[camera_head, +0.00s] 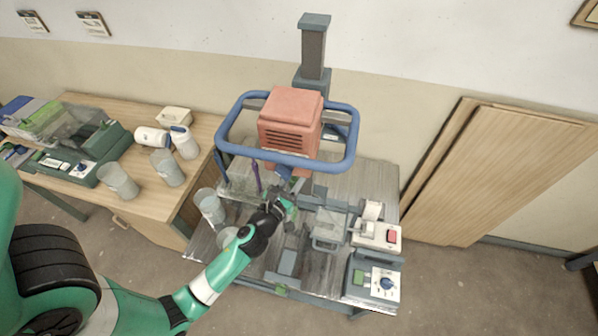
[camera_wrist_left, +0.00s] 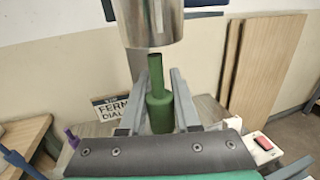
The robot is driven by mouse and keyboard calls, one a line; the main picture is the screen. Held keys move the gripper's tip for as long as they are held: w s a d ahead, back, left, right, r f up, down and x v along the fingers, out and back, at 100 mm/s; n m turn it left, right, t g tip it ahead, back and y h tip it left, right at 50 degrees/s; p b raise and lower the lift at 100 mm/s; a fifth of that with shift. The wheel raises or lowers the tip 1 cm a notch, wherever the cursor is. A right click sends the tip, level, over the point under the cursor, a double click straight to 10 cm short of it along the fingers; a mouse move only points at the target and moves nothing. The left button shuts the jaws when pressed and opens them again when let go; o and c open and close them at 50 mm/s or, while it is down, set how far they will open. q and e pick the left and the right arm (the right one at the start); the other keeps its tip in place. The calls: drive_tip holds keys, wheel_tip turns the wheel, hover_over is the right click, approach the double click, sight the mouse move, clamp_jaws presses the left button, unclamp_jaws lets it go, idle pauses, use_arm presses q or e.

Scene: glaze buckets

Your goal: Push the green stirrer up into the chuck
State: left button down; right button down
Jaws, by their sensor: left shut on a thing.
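In the left wrist view the green stirrer (camera_wrist_left: 158,108) stands upright between the two fingers of my left gripper (camera_wrist_left: 158,100), which is shut on its thicker part. Its thin shank points up. The chuck (camera_wrist_left: 150,25), a shiny metal cylinder, hangs just above the shank. The shank's top is close under the chuck's lower edge; a small gap seems to show, and the chuck's opening is hidden. In the head view my left gripper (camera_head: 287,207) is below the red motor head (camera_head: 290,118); the chuck is hidden there. My right gripper is not in view.
A blue guard ring (camera_head: 347,160) surrounds the motor head. A purple stirrer (camera_head: 257,178) stands left of my gripper. Buckets (camera_head: 208,205) stand at the metal table's left. A red-switch box (camera_head: 378,234) and dial box (camera_head: 372,282) are at its right.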

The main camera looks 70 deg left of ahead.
use_arm(q)
drive_tip(key=shift+r+p, duration=1.8)
drive_tip(key=shift+p, duration=0.3)
idle(2.3)
drive_tip(key=c, duration=0.5)
unclamp_jaws()
drive_tip(key=shift+c, duration=0.2)
drive_tip(key=shift+f, duration=0.1)
drive_tip(key=b+v, duration=0.3)
drive_tip(key=v, duration=0.8)
drive_tip(key=shift+s+d, duration=0.2)
